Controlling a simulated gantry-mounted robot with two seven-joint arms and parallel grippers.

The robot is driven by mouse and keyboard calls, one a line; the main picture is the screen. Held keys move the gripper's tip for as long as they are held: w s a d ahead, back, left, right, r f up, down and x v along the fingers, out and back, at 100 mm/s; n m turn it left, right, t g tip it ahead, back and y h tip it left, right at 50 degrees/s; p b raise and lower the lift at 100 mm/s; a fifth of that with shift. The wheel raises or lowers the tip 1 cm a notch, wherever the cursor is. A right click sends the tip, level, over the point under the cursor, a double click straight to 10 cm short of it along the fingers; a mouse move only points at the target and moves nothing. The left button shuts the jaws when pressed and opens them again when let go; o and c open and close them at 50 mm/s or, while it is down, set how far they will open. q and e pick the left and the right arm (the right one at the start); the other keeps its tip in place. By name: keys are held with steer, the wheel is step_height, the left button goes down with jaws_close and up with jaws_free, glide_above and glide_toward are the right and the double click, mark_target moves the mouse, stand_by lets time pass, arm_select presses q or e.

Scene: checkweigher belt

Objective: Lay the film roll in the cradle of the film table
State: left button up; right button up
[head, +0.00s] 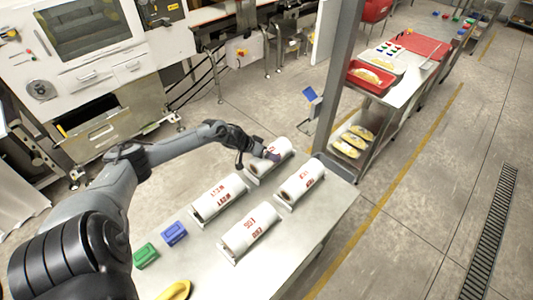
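Several white film rolls with red print lie on the steel film table (318,222): a far roll (281,147), a right roll (301,181), a left roll (217,196) and a front roll (249,231). Each appears to rest on a low grey cradle, mostly hidden under it. My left gripper (271,155) is at the far roll, over its front side and touching or very close to it. The fingers are too small and dark to tell whether they are closed on the roll. My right gripper is out of view.
A blue block (174,233), a green block (145,256) and a yellow object (175,290) lie at the table's near left. A grey post (338,80) and a shelf with red trays (371,76) stand beyond. The table's right end is bare.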

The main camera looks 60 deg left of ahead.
arm_select(q)
steer(key=p+v, duration=0.4)
steer(key=v, duration=0.5)
steer(key=shift+s+r, duration=0.2)
steer(key=shift+r, duration=0.1)
steer(key=shift+p+v, duration=0.65)
steer(key=shift+v, duration=0.6)
